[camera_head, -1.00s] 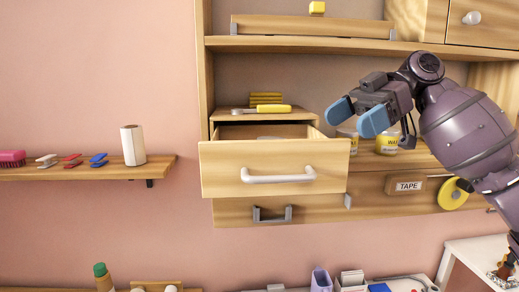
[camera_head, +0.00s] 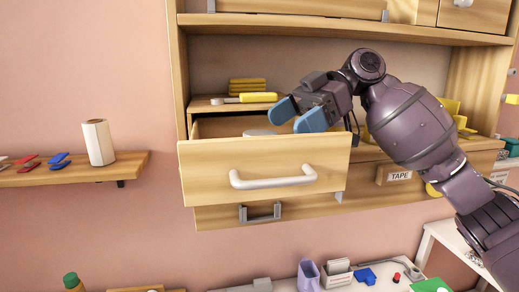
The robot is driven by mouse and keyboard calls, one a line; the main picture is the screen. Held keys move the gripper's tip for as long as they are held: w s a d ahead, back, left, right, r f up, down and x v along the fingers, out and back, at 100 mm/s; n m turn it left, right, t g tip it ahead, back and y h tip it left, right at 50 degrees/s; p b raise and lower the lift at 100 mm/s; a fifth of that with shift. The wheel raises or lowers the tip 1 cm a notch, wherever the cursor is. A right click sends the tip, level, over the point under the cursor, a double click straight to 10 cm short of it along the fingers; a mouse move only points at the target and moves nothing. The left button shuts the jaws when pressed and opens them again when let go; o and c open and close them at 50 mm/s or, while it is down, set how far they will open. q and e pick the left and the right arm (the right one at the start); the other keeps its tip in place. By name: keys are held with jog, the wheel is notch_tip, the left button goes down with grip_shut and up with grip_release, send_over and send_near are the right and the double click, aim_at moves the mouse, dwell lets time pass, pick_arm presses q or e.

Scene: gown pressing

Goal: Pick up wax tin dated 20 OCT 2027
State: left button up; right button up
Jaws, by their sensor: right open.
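My right gripper (camera_head: 296,115) is open and empty, its blue fingertips above the right part of an open wooden drawer (camera_head: 262,170) with a white handle. A pale round thing (camera_head: 258,132) lies inside the drawer, partly hidden by the front panel; it may be a tin lid. I can read no date on it. A bit of yellow (camera_head: 367,133) shows beside my right arm on the cabinet ledge, mostly hidden; I cannot tell whether it is a wax tin. My left gripper is not in view.
A yellow-handled tool (camera_head: 258,97) and a yellow stack (camera_head: 247,86) sit above the drawer. Yellow things (camera_head: 452,108) stand behind my right arm. A drawer labelled TAPE (camera_head: 399,176) is at right. A paper roll (camera_head: 98,142) stands on the left shelf.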

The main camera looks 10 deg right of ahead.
aim_at(268, 132)
jog(key=shift+p+x, duration=0.6)
jog(key=shift+x, duration=2)
jog(key=shift+c, duration=0.3)
jog(key=shift+r, duration=0.1)
jog(key=c, duration=1)
jog(key=shift+c, duration=0.2)
